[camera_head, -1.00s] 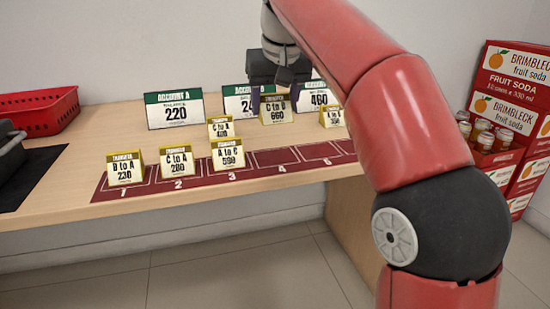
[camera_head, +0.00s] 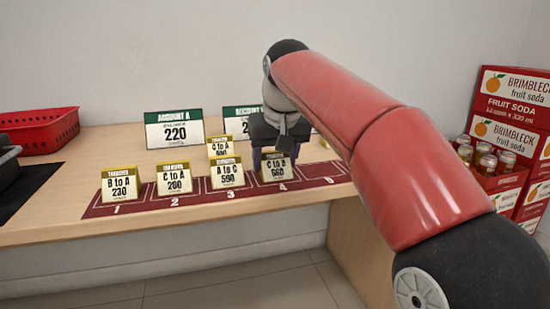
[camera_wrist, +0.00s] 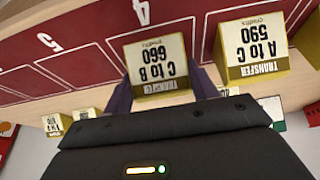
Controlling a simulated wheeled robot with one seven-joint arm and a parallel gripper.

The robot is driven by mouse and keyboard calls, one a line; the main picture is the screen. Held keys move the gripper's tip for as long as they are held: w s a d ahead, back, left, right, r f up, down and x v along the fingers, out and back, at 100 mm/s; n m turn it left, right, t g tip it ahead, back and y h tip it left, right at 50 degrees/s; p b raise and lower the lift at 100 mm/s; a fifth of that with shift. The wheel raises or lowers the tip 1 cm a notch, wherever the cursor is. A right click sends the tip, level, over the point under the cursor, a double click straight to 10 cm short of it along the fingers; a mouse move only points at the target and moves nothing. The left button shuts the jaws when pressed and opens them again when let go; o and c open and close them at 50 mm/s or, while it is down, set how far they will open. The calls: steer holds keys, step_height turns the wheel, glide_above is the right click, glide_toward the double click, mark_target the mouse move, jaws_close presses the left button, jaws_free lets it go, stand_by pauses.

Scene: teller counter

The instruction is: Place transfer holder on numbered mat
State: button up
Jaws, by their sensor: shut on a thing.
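My gripper (camera_head: 275,158) is shut on a yellow transfer holder reading "C to B 660" (camera_wrist: 157,66), with purple fingers on both its sides in the wrist view. The same holder shows in the head view (camera_head: 275,170), upright at slot 4 of the dark red numbered mat (camera_head: 325,170). Whether it touches the mat I cannot tell. Holders stand at slot 1 (camera_head: 119,185), slot 2 (camera_head: 174,179) and slot 3 (camera_head: 227,174). The slot 3 holder, "A to C" (camera_wrist: 253,45), is close beside the held one. Slot 5's number is visible and bare.
Another yellow holder (camera_head: 220,146) stands behind the mat. White account signs (camera_head: 174,130) stand farther back, some hidden by my arm. A red basket (camera_head: 40,130) and a dark mat (camera_head: 30,195) are at left. Soda crates (camera_head: 510,130) stand at right.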

steer(key=o, duration=1)
steer(key=p+v, duration=0.4)
steer(key=v, duration=0.8)
steer(key=shift+s+r, duration=0.1)
steer(key=shift+r, duration=0.05)
